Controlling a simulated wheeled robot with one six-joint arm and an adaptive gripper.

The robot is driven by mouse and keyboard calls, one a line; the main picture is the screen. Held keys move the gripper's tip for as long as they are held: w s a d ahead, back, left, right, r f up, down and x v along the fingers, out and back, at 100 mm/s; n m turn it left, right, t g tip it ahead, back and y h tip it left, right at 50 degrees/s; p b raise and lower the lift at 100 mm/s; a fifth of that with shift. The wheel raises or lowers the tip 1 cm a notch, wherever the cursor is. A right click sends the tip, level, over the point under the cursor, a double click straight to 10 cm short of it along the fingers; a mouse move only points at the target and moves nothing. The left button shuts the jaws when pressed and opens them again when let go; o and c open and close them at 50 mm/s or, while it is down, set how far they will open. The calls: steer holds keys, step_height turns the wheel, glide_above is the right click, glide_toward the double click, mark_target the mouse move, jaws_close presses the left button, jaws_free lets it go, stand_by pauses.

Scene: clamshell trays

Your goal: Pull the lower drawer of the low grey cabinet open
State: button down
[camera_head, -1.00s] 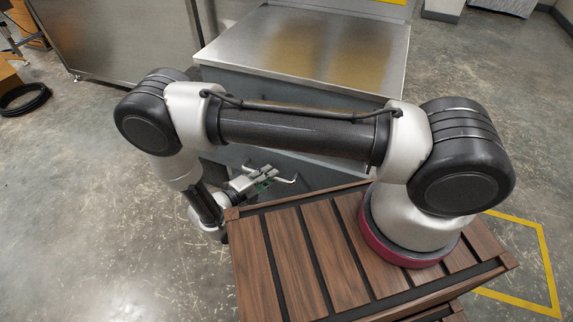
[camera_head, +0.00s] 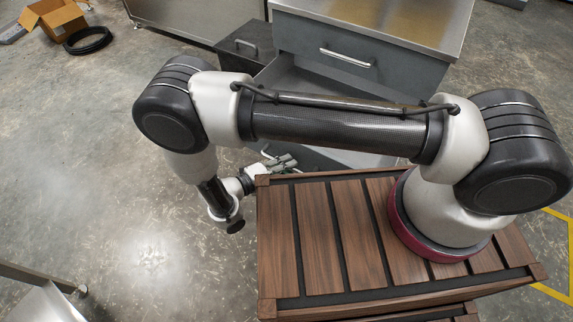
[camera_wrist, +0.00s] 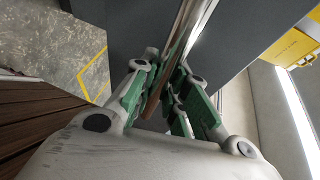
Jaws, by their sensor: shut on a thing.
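The low grey cabinet (camera_head: 410,68) has a steel top and stands at the top right of the head view. Its upper drawer is closed, with a bar handle (camera_head: 346,58). Below it the lower drawer (camera_head: 300,86) stands well out from the cabinet, its inside partly showing behind my arm. My gripper (camera_head: 276,163) is at the drawer's front, partly hidden by my wooden-topped base. In the wrist view, my gripper's green pads (camera_wrist: 160,88) are closed around a metal bar handle (camera_wrist: 187,36) against a dark grey front.
A dark grey box-like unit (camera_head: 246,44) stands left of the cabinet. A cardboard box (camera_head: 58,18) and a black coil (camera_head: 88,41) lie far left. A metal table edge (camera_head: 40,285) is at bottom left. The floor (camera_head: 90,160) at left is clear.

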steer(key=shift+s+a, duration=0.1)
steer(key=c, duration=1.7)
jaws_free()
steer(key=v, duration=1.2)
